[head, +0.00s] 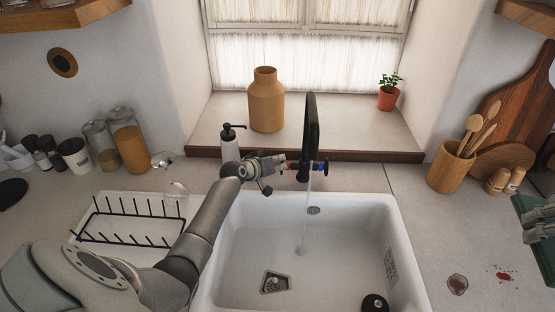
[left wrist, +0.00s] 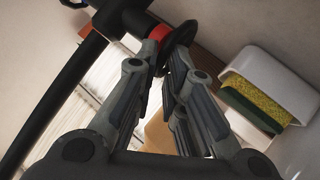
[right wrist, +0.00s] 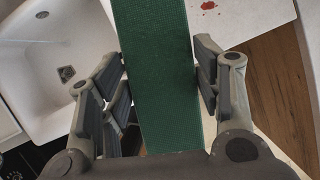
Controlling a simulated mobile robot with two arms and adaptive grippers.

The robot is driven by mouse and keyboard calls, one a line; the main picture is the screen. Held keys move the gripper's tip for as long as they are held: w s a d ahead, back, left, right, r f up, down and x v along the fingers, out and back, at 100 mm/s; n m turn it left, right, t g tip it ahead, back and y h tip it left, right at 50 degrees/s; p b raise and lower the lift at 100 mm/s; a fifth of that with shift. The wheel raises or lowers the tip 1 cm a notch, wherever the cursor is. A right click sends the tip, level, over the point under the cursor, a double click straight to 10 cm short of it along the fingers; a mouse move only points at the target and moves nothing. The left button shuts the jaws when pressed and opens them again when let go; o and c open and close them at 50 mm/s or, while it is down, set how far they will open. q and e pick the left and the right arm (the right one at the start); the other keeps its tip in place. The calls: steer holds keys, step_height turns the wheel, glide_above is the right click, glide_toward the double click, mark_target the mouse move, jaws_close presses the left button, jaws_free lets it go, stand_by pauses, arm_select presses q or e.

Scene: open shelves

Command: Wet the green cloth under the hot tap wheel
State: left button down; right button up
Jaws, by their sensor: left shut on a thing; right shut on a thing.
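The hot tap wheel, marked red (head: 293,165), is on the left side of the black tap (head: 312,125). My left gripper (head: 281,164) is shut on it; the left wrist view shows the fingers (left wrist: 168,60) closed at the black wheel beside its red ring (left wrist: 159,32). A thin stream of water (head: 305,215) runs from the tap into the white sink (head: 235,240). The green cloth (right wrist: 155,40) hangs flat between the fingers of my right gripper (right wrist: 160,78), which is shut on it. In the head view the cloth (head: 546,262) is at the right edge, away from the water.
A blue-marked wheel (head: 324,167) is on the tap's right. A soap dispenser (head: 230,145) and wine glass (head: 170,175) stand near my left arm, above a drying rack (head: 130,225). A utensil pot (head: 448,170) stands right of the sink. A red stain (head: 503,276) marks the right counter.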

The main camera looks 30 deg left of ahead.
arm_select(q)
steer(key=shift+w+r+g+p, duration=0.25)
steer(key=shift+r+g+p, duration=0.1)
steer(key=shift+g+p, duration=0.2)
steer(key=shift+f+n+h, duration=0.2)
steer(key=shift+n+h, duration=0.1)
steer(key=c, duration=1.6)
jaws_free()
steer(key=shift+d, duration=0.1)
steer(key=shift+s+r, duration=0.25)
steer(key=shift+s, duration=0.15)
steer(key=d+v, duration=0.1)
steer(key=v, duration=1)
steer(key=shift+a+r, duration=0.15)
steer(key=shift+a, duration=0.3)
